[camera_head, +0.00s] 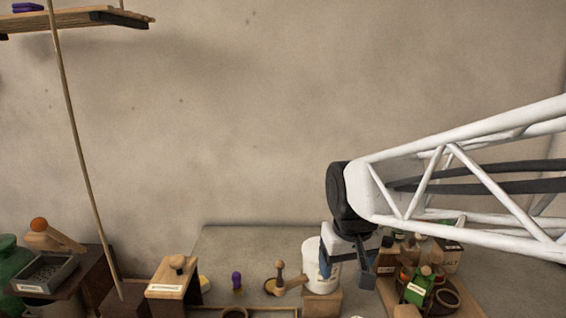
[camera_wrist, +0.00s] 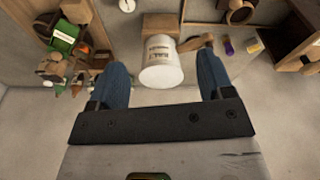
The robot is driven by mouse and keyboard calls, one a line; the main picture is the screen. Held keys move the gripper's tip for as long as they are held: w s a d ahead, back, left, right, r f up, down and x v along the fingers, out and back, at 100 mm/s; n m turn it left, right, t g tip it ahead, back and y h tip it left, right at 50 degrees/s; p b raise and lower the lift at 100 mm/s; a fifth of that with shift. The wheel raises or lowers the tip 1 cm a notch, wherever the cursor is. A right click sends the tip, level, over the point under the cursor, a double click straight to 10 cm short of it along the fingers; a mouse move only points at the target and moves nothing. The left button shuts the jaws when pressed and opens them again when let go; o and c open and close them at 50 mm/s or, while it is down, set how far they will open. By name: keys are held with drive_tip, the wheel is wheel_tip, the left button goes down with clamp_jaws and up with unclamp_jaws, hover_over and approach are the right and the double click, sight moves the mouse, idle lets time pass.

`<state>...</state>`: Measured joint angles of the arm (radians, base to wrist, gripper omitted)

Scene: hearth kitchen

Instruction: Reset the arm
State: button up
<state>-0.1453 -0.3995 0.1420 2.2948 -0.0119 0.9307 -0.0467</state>
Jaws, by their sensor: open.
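My gripper (camera_head: 346,262) hangs from the white truss arm at the right of the head view, over the grey counter (camera_head: 230,243). In the wrist view my gripper (camera_wrist: 162,85) shows two blue fingers set wide apart, open. A white labelled tub (camera_wrist: 161,68) appears between the fingers in that view.
A tray (camera_head: 459,308) crowded with bottles and jars, one of them green (camera_head: 420,287), is close on the right. A purple-topped item (camera_head: 237,281) and a wooden box (camera_head: 172,279) stand left. A shelf (camera_head: 75,21) hangs upper left.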

drive_tip(key=s+d+f+m, duration=0.1)
drive_tip(key=s+d, duration=0.2)
drive_tip(key=s, duration=0.4)
drive_tip(key=s+d+f+m, duration=0.1)
drive_tip(key=s+d, duration=0.2)
drive_tip(key=s, duration=0.4)
drive_tip(key=shift+d+f+t, duration=0.2)
drive_tip(key=shift+d+t, duration=0.1)
